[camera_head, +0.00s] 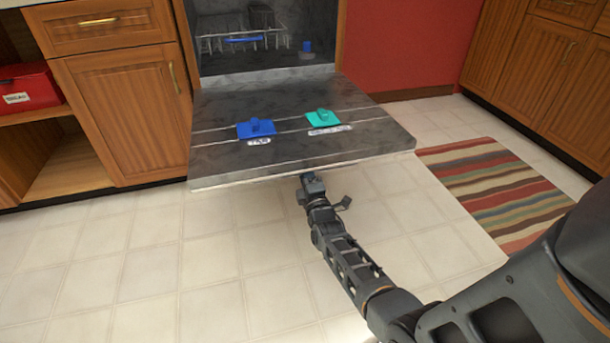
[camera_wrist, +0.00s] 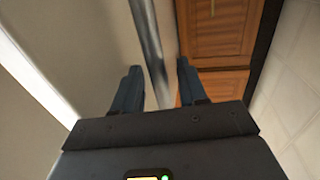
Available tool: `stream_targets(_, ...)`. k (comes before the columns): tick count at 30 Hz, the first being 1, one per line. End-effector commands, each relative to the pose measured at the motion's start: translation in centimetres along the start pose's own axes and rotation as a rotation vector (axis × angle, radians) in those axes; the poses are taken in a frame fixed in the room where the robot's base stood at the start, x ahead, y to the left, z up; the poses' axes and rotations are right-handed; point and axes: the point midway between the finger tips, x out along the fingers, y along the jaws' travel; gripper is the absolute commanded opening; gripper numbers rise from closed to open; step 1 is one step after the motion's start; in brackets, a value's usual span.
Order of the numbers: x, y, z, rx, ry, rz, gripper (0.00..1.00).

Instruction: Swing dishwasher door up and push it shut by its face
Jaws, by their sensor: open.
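The dishwasher door (camera_head: 300,150) is swung down and lies about level, its grey inner side facing up. A blue tab (camera_head: 257,128) and a teal tab (camera_head: 323,117) sit on that inner side. My gripper (camera_head: 310,181) is below the door's front edge, its tips partly hidden by the door. In the wrist view my gripper (camera_wrist: 158,85) is open, and the pale outer face of the door (camera_wrist: 80,50) fills the left side. The door's edge (camera_wrist: 150,45) runs between the two fingers. I cannot tell whether they touch it.
The dishwasher's open cavity (camera_head: 265,40) shows a rack at the back. Wooden cabinets (camera_head: 125,110) flank it on the left, with a red box (camera_head: 28,88) on an open shelf. A striped rug (camera_head: 490,190) lies at right. The tiled floor in front is clear.

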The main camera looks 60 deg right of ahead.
Motion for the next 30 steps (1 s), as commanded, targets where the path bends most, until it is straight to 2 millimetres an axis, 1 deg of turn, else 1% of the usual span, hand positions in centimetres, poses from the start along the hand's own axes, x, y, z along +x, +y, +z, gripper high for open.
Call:
stream_targets(4, 0.70, -0.02, 0.04, 0.000, 0.000, -0.001, 0.42)
stream_targets(11, 0.75, 0.03, 0.02, -0.001, 0.000, -0.001, 0.42)
stream_targets(24, 0.71, 0.01, 0.02, 0.000, 0.000, -0.001, 0.01)
stream_targets(30, 0.70, 0.00, 0.02, 0.000, 0.000, -0.001, 0.00)
